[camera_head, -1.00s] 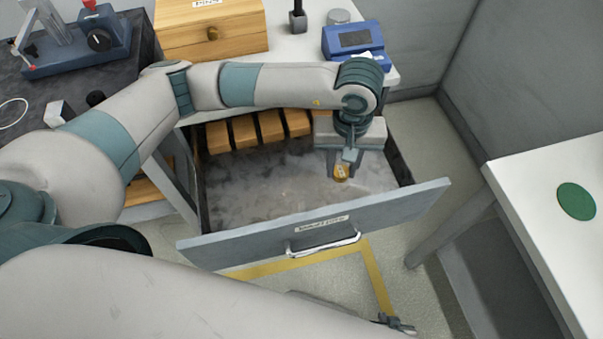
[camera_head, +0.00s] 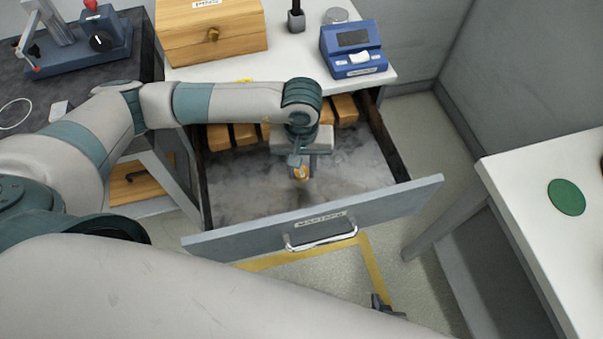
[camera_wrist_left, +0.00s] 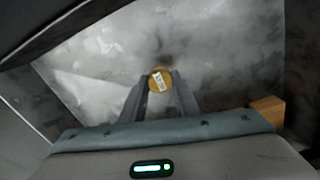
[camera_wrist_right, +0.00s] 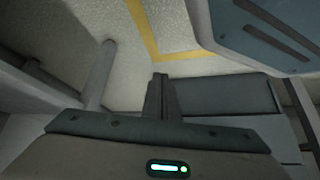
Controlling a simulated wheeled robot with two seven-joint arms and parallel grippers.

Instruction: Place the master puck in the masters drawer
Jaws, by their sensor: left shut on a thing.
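The master puck (camera_head: 301,173) is a small brass-coloured disc with a white label. My left gripper (camera_head: 299,167) is shut on it, and the puck also shows between the fingertips in the left wrist view (camera_wrist_left: 160,80). The masters drawer (camera_head: 235,238) is pulled out, with a grey front, a label and a metal handle. Gripper and puck are inside its outline, over the bare grey floor. I cannot tell whether the puck touches the floor. My right gripper (camera_head: 383,304) is low in front of the drawer. Its fingers are together and empty in the right wrist view (camera_wrist_right: 161,97).
Several wooden blocks (camera_head: 245,133) line the drawer's back. Above is a white bench (camera_head: 280,70) with a wooden box (camera_head: 210,32) and a blue device (camera_head: 352,48). A white table (camera_head: 530,205) with a green disc (camera_head: 566,197) stands right. The drawer floor's front is clear.

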